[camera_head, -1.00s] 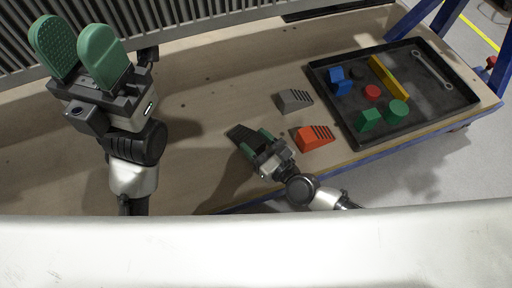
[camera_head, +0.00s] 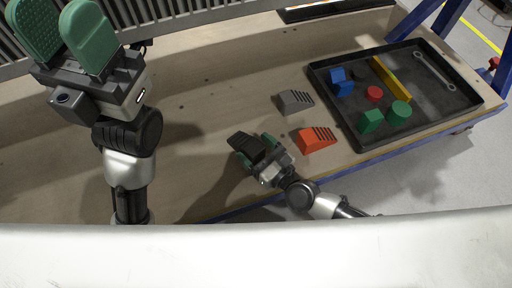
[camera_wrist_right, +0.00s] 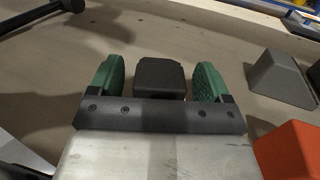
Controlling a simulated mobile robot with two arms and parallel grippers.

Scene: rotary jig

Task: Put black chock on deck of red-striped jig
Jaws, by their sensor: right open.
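The black chock (camera_head: 247,147) is a dark wedge at the centre of the bench in the head view. In the right wrist view the black chock (camera_wrist_right: 160,77) sits between the two green fingers of my right gripper (camera_wrist_right: 162,80), with a visible gap on each side. My right gripper (camera_head: 256,149) is open around it. I cannot tell whether the chock rests flat on the bench. My left gripper (camera_head: 62,35) is open and empty, raised at the upper left with its green fingers apart. I cannot make out a red-striped jig in these views.
An orange chock (camera_head: 314,139) lies close to the right of my right gripper, with a grey chock (camera_head: 294,101) behind it. A black tray (camera_head: 440,110) at the right holds coloured blocks and a wrench (camera_head: 433,70). The bench between the arms is mostly clear.

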